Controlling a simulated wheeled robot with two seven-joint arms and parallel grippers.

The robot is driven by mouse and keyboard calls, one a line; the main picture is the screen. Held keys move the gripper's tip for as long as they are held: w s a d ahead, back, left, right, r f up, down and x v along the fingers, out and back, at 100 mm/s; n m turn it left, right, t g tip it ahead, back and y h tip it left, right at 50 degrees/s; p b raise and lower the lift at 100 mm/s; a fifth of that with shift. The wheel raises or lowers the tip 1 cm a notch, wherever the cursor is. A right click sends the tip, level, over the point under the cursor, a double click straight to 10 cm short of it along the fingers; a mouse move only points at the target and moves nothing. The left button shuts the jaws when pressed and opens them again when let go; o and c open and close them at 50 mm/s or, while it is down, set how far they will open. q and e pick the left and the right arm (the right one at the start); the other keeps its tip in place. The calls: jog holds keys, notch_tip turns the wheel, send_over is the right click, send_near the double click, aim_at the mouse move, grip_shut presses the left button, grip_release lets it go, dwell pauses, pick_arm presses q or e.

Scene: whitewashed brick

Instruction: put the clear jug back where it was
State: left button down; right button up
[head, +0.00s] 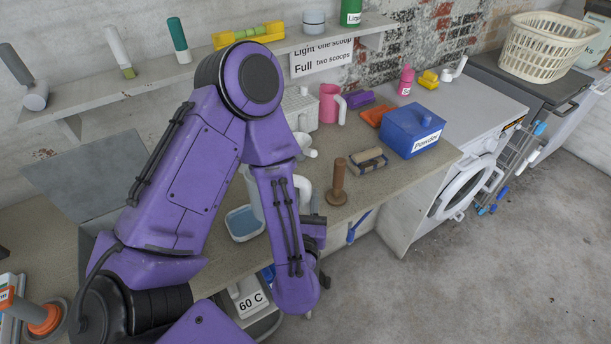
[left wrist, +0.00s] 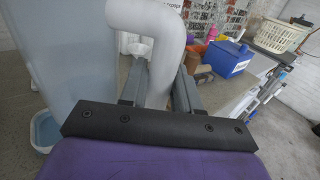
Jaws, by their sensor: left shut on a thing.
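The clear jug (left wrist: 65,55) has a pale, see-through body and a thick white handle (left wrist: 158,30). It fills the left side of the left wrist view. In the head view my purple arm covers most of it; the white handle shows to the right of the arm (head: 304,188). My left gripper (head: 314,222) is shut on the handle, with one finger on each side in the left wrist view (left wrist: 165,72). The jug looks upright. Whether its base touches the counter is hidden. My right gripper is not in view.
A shallow blue-and-white tray (head: 245,223) lies on the counter beside the jug. A brown wooden pestle-like tool (head: 338,184), a brush (head: 368,160) and a blue Powder box (head: 412,131) stand to the right. A pink jug (head: 330,104) is behind. A shelf (head: 280,47) runs above.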

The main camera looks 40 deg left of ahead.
pick_arm(q)
jog(key=f+b, duration=0.1)
jog(key=b, duration=0.1)
jog(key=w+f+b, duration=0.1)
jog(key=b, duration=0.1)
jog(key=shift+w+a+f, duration=0.25)
jog(key=shift+w+a, duration=0.05)
jog(key=shift+a, duration=0.1)
jog(key=w+a+f+b, duration=0.1)
jog(key=w+f, duration=0.1)
jog(key=w, duration=0.1)
jog(key=w+a+f+b, duration=0.1)
jog(key=w+f+b, duration=0.1)
jog(key=w+f, duration=0.1)
jog(key=w+a+f+b, duration=0.1)
jog(key=w+a+f, duration=0.1)
jog(key=w, duration=0.1)
jog(key=shift+w+f, duration=0.2)
jog(key=shift+f, duration=0.05)
notch_tip(320, 180, down, 2)
jog(key=shift+f, duration=0.25)
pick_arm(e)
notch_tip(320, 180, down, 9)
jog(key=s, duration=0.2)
